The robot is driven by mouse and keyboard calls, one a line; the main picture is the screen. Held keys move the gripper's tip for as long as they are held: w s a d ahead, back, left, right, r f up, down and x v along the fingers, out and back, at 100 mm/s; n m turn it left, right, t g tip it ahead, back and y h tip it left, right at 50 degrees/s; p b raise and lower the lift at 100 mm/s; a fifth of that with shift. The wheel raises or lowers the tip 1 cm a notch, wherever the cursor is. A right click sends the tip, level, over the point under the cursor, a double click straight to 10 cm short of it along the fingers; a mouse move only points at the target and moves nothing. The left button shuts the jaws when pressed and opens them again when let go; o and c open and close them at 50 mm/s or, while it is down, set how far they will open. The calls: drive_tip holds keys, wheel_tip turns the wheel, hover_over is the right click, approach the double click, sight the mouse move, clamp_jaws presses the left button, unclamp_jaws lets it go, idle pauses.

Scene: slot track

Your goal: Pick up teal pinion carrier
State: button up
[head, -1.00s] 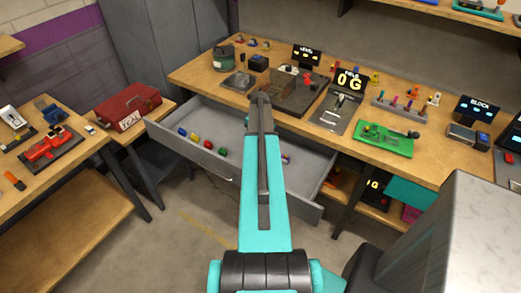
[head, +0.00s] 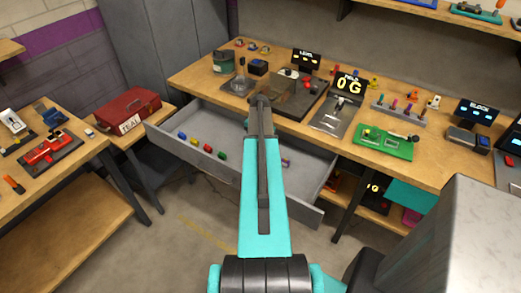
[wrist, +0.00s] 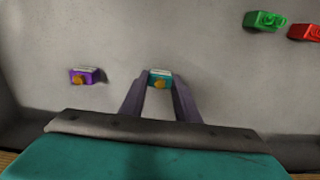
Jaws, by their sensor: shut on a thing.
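The teal pinion carrier (wrist: 159,82) is a small teal block with a pale top and an orange-yellow round part on its face. It sits between the fingertips of my gripper (wrist: 159,88) in the wrist view, over the grey drawer floor. My gripper is shut on it. I cannot tell whether the carrier still touches the drawer floor. In the head view my arm hides the gripper and the carrier.
The open grey drawer (head: 245,172) holds a similar purple carrier (wrist: 84,76) to the left, and green (wrist: 265,20) and red (wrist: 304,32) pieces at upper right. The workbench (head: 440,170) above carries several devices. A red toolbox (head: 128,107) stands at left.

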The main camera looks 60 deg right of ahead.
drive_tip(key=shift+r, duration=0.5)
drive_tip(key=shift+s+a+r+b, duration=0.15)
drive_tip(key=shift+s+r+b, duration=0.05)
drive_tip(key=shift+r+b, duration=0.25)
drive_tip(key=shift+s+a+r+b, duration=0.15)
drive_tip(key=shift+r+b, duration=0.2)
drive_tip(key=shift+r, duration=0.2)
drive_tip(key=s+a+b, duration=0.1)
drive_tip(key=s+a, duration=0.2)
drive_tip(key=s+a+r+b, duration=0.1)
drive_tip(key=s+a, duration=0.2)
drive_tip(key=s, duration=0.1)
drive_tip(key=s+a+b, duration=0.1)
drive_tip(key=s+a, duration=0.2)
drive_tip(key=s, duration=0.1)
drive_tip(key=shift+s+a+r+b, duration=0.25)
drive_tip(key=shift+a+r+b, duration=0.05)
drive_tip(key=shift+a+b, duration=0.1)
drive_tip(key=shift+w, duration=0.1)
